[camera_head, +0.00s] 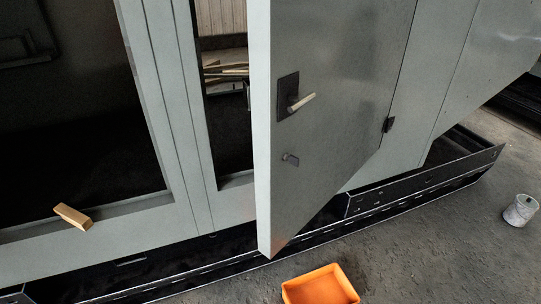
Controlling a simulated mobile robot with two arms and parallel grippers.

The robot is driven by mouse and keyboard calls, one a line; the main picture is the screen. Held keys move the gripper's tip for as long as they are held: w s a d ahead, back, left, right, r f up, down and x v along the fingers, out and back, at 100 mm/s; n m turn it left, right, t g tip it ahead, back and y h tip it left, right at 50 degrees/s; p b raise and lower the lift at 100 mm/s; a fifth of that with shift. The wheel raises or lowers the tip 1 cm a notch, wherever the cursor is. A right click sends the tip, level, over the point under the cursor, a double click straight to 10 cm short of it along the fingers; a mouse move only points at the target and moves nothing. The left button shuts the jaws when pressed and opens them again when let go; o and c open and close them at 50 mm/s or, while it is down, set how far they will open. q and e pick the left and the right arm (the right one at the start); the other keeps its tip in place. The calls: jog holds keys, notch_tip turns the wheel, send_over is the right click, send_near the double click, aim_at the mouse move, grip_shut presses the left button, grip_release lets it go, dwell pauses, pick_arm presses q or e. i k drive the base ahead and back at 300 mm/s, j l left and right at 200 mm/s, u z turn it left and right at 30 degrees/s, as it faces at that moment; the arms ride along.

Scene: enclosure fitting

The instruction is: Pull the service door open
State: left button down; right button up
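The service door (335,130) is a grey metal panel standing ajar, swung out from the enclosure with its hinge side at the right. A gap at its left edge shows the dark interior. Neither of my grippers is in the head view.
A wooden block (72,216) rests on the frame's lower sill at the left. An orange tray (320,287) lies on the ground below the door. A paint-spattered can (520,210) stands at the right. A black base rail (425,178) runs along the enclosure's foot.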

aim_at(350, 53)
jog(key=i+j, duration=0.2)
jog(key=i, duration=0.3)
jog(key=i+j+z, duration=0.1)
jog(key=i, duration=0.45)
jog(key=j, duration=0.1)
